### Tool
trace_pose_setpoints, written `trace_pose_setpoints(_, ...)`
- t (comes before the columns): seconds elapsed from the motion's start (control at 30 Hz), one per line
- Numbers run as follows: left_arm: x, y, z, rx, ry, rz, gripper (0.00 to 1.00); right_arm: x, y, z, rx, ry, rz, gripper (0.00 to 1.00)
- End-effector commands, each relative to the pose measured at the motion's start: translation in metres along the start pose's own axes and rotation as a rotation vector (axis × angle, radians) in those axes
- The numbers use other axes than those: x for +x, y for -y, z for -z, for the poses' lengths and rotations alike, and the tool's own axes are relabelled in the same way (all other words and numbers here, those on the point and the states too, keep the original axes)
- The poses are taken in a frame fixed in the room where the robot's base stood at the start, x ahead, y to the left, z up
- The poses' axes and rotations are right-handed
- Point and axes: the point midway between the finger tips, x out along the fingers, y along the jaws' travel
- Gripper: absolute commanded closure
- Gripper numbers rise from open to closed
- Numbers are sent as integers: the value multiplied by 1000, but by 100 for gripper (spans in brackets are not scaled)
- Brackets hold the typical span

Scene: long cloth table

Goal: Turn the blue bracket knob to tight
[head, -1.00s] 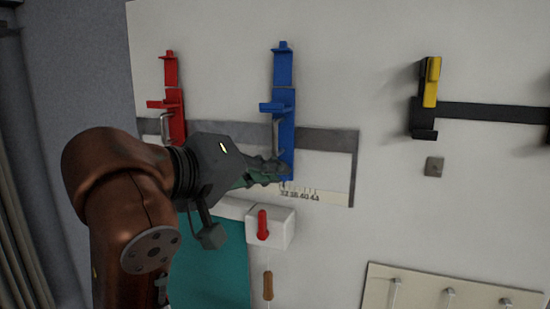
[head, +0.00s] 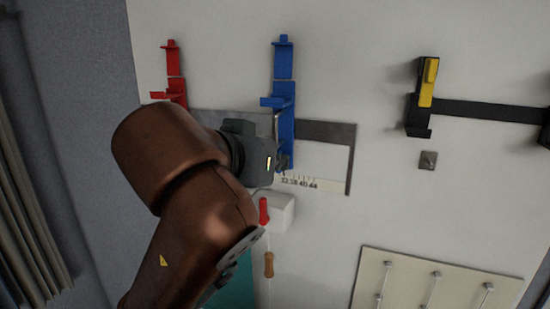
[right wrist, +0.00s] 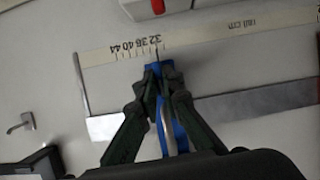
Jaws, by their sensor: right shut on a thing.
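The blue bracket (head: 285,62) hangs upright on the wall board, its lower end beside the printed scale (head: 300,181). In the right wrist view the bracket (right wrist: 179,137) shows between my fingers, by the 32 mark. My right gripper (head: 283,162) is at the bracket's lower end. In the right wrist view the right gripper (right wrist: 161,82) is shut with its fingertips on both sides of that end, where the knob sits. The knob itself is mostly hidden by the fingers, and its turn position cannot be read. My left gripper is not in view.
A red bracket (head: 173,62) hangs to the left, partly behind my arm. A white box with a red handle (head: 263,210) is just below. A black and yellow bracket (head: 420,105) is at right on a dark rail. A hook panel (head: 390,264) is at lower right.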

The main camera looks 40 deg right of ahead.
Motion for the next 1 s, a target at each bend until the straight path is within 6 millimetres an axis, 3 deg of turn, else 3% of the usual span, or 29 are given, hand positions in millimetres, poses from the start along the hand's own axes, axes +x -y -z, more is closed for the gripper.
trace_pose_setpoints(0.67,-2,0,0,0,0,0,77,0,0,-1,62,3,26,100)
trace_pose_setpoints(0.7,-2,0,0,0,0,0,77,0,0,-1,62,3,26,92)
trace_pose_setpoints(0.8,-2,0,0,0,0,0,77,0,0,-1,62,3,25,86)
trace_pose_setpoints(1.0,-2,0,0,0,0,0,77,0,0,-1,61,1,25,86)
